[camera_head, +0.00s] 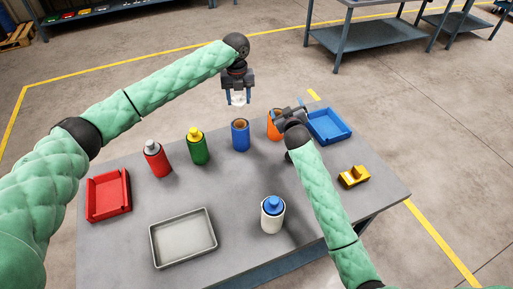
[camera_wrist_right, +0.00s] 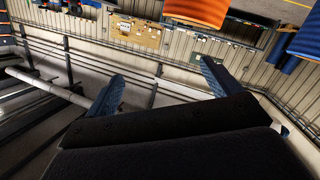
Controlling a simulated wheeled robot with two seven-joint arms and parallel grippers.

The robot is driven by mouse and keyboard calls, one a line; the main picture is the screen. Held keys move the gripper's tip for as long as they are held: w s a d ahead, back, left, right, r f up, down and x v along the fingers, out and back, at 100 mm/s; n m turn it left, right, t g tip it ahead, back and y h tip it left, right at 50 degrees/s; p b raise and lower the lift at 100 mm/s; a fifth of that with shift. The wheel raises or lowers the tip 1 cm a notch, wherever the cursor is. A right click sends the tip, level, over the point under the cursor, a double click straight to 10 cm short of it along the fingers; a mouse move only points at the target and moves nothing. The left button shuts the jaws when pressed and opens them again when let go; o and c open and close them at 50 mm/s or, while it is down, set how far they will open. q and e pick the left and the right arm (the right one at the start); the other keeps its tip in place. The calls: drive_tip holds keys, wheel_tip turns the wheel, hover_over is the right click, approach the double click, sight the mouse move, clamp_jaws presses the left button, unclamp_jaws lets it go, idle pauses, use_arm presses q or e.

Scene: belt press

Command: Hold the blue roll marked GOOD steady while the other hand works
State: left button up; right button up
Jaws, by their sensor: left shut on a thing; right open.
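A blue roll (camera_head: 240,136) with a brown core stands upright on the grey table, near its back edge; I cannot read a GOOD mark on it. My left gripper (camera_head: 238,99) is above this roll, apart from it, pointing down and shut on a small white thing (camera_head: 238,98) whose shape is unclear. An orange roll (camera_head: 273,130) stands to the right of the blue roll, partly hidden by my right gripper (camera_head: 290,114), which is open beside it. In the right wrist view my fingers (camera_wrist_right: 160,85) are spread with nothing between them; an orange surface (camera_wrist_right: 196,11) shows beyond.
The table's middle is clear.

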drive_tip(key=s+a+f+g+y, duration=0.1)
drive_tip(key=s+a+f+y, duration=0.1)
drive_tip(key=s+a+f, duration=0.1)
drive_tip(key=s+a+f+g+y, duration=0.2)
drive_tip(key=s+a+f, duration=0.1)
drive_tip(key=a, duration=0.2)
drive_tip(key=s+a+f+g+y, duration=0.1)
drive_tip(key=s+a+f+y, duration=0.1)
drive_tip(key=s+a+f, duration=0.1)
drive_tip(key=shift+s+a+f, duration=0.4)
drive_tip(key=shift+a+f, duration=0.05)
drive_tip(key=shift+a, duration=0.2)
drive_tip(key=x, duration=1.1)
drive_tip(key=shift+w+a+f, duration=0.2)
drive_tip(key=shift+a+f, duration=0.1)
drive_tip(key=shift+a, duration=0.05)
drive_tip(key=c, duration=1.4)
use_arm(q)
drive_tip(key=shift+f, duration=0.2)
hover_over(240, 119)
drive_tip(key=s, duration=0.2)
wheel_tip(240, 119, down, 7)
drive_tip(key=shift+s+f, duration=0.2)
drive_tip(key=shift+f, duration=0.9)
idle(0.5)
drive_tip(key=shift+s+f, duration=0.1)
drive_tip(key=shift+f, duration=0.35)
